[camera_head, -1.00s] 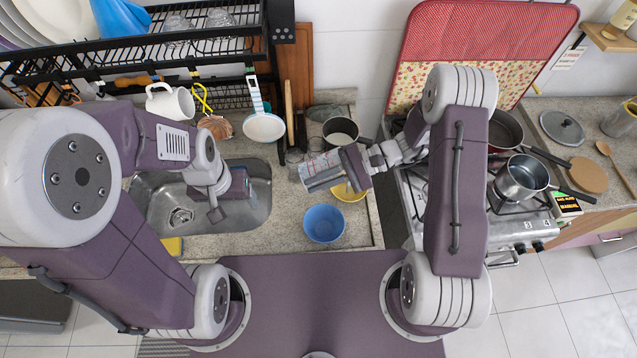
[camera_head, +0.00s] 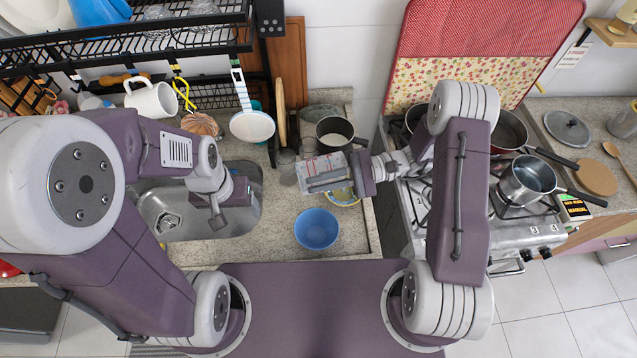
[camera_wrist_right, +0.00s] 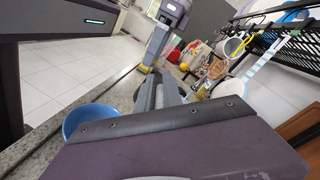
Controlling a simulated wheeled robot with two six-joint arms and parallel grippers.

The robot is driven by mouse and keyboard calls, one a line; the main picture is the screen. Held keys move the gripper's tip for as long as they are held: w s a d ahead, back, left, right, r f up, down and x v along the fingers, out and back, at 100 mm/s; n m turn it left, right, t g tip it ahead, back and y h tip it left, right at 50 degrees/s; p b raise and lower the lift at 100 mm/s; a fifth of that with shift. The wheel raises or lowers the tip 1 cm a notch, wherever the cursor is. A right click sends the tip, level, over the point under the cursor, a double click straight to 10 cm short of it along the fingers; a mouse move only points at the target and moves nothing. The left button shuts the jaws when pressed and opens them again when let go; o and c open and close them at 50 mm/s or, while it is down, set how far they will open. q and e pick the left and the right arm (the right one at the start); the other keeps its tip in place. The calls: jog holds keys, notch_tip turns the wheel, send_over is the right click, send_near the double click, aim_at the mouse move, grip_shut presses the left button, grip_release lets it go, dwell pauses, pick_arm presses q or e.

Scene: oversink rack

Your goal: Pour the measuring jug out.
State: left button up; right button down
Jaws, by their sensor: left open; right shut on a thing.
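The clear measuring jug (camera_head: 318,166) with red markings is in the head view, above the counter between the dark pot and the blue bowl. My right gripper (camera_head: 328,181) is shut on it, and its fingers hide part of it. Its exact tilt and contents are hard to tell. The blue bowl (camera_head: 316,229) stands on the counter below the jug in the picture and also shows in the right wrist view (camera_wrist_right: 88,119). A yellow-rimmed bowl (camera_head: 344,198) is partly covered by the right gripper. My left gripper (camera_head: 217,208) is open and empty over the sink.
A dark pot (camera_head: 335,133) with pale contents stands behind the jug. The sink (camera_head: 245,215) is at the left, under the dish rack (camera_head: 120,50) with a hanging white pan (camera_head: 252,126). The stove (camera_head: 500,235) with pots is at the right.

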jog(key=shift+d+y+b, duration=0.3)
jog(key=shift+b, duration=0.05)
jog(key=shift+w+d+r, duration=0.1)
jog(key=shift+d+r, duration=0.05)
jog(key=shift+w+d+r+p, duration=0.1)
jog(key=shift+r+p, duration=0.05)
jog(key=shift+p, duration=0.15)
jog(key=h+p, duration=0.1)
jog(key=p, duration=0.1)
jog(key=r+h+p, duration=0.1)
jog(key=p, duration=0.1)
jog(key=shift+a+h, duration=0.2)
jog(key=shift+h, duration=0.1)
jog(key=shift+d+t+h+p, duration=0.1)
jog(key=shift+t+h+p, duration=0.3)
jog(key=shift+p, duration=0.6)
jog(key=shift+r+h+p, duration=0.15)
jog(key=shift+h+p, duration=0.75)
jog(key=shift+p, duration=0.35)
jog(key=shift+h+p, duration=0.35)
jog(key=shift+h, duration=0.35)
pick_arm(q)
notch_tip(320, 180, up, 9)
jog(key=shift+w+d, duration=0.25)
pick_arm(e)
jog(key=shift+f, duration=0.25)
